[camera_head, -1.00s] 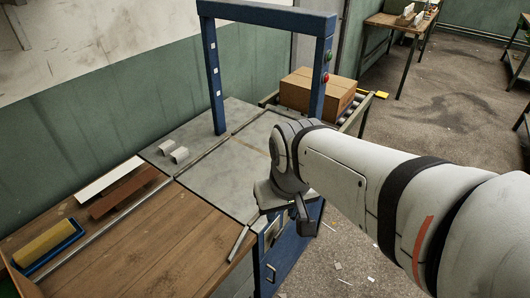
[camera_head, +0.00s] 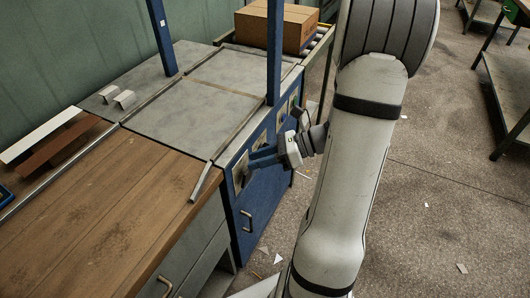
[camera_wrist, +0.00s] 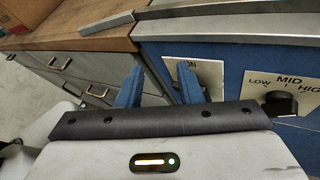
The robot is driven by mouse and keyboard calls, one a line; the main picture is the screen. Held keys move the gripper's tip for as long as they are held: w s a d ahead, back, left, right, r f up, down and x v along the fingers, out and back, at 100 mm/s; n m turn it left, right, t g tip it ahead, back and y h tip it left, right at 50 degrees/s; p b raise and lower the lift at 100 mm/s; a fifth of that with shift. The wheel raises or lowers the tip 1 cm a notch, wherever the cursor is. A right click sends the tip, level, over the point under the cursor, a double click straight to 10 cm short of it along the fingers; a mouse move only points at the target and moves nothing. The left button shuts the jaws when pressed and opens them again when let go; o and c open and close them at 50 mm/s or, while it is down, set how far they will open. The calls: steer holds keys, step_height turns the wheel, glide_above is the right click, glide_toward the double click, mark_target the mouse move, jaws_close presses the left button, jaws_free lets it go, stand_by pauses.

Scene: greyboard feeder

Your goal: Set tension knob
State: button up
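A dark knob (camera_wrist: 280,103) sits on a cream plate marked LOW, MID and HIGH, at the right in the wrist view. The knob's pointing direction is hard to read. My gripper (camera_wrist: 160,75) is open, with its two blue fingers apart and nothing seen between them. The right finger partly covers another cream plate (camera_wrist: 211,72) with the letters ON. The knob is to the right of both fingers, apart from them. In the head view my gripper (camera_head: 260,158) is at the blue front panel (camera_head: 251,184), beside its row of plates; contact cannot be told.
A wooden bench (camera_head: 110,215) with drawers adjoins the blue machine at left. A grey metal strip (camera_head: 205,182) juts along the table edge. A blue frame post (camera_head: 274,60) rises above the panel. A cardboard box (camera_head: 298,28) lies on rollers behind. Floor in front is mostly open.

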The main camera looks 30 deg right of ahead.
steer(key=w+d+f+m+t+h+b, duration=0.25)
steer(key=d+f+m+t+b, duration=0.25)
steer(key=d+f+m+t, duration=0.6)
steer(key=w+a+r+g, duration=0.1)
steer(key=w+a, duration=0.1)
steer(key=w, duration=0.4)
steer(key=shift+w+a+r+m+g+b, duration=0.3)
steer(key=shift+w+r+m+g+b, duration=0.05)
steer(key=shift+m+g+b, duration=0.1)
steer(key=shift+y, duration=0.25)
steer(key=shift+c, duration=0.5)
jaws_close()
